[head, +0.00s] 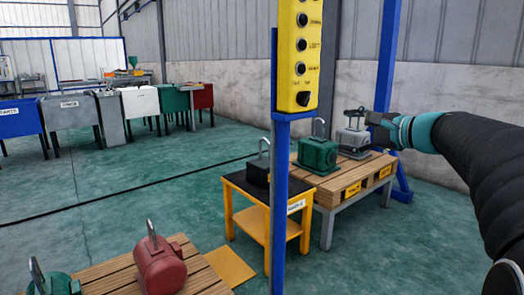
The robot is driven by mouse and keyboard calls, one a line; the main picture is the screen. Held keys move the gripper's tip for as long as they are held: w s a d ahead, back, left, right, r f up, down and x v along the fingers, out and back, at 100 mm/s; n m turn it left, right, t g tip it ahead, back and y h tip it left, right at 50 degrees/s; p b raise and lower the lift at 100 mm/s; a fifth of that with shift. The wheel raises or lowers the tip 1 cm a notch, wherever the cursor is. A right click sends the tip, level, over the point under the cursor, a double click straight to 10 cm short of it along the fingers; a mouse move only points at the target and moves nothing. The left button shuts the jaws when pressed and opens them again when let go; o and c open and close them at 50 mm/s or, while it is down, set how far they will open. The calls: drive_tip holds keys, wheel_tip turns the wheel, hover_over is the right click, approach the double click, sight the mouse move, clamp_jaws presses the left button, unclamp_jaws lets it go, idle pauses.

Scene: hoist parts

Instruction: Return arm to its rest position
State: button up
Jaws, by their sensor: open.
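My arm reaches in from the right edge of the head view, with a black sleeve and a teal wrist. My gripper (374,118) is open and looks empty. In the picture it is just right of and slightly above a grey hoist part (353,139). I cannot tell whether it touches that part. The grey part stands on a wooden pallet top (340,172) beside a green hoist part (317,154) with a metal loop on top.
A blue post (280,200) with a yellow button box (298,50) stands in the middle. A yellow cart (262,212) holds a black part (257,172). A red part (160,265) sits on a front pallet. Coloured bins line the back left. Green floor at left is clear.

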drive_tip(key=s+a+f+n+g+h, duration=0.2)
drive_tip(key=s+f+n+g+h, duration=0.15)
drive_tip(key=s+f, duration=0.65)
drive_tip(key=s+a+f+n+g+h, duration=0.25)
drive_tip(key=s+f+n+g, duration=0.2)
drive_tip(key=s+f, duration=0.6)
drive_tip(key=s+a+f+n+h, duration=0.2)
drive_tip(key=s+f+n, duration=0.4)
drive_tip(key=s, duration=0.4)
drive_tip(key=shift+a+f+n+t+h, duration=0.3)
drive_tip(key=shift+a+n+h, duration=0.1)
drive_tip(key=shift+a+n, duration=0.35)
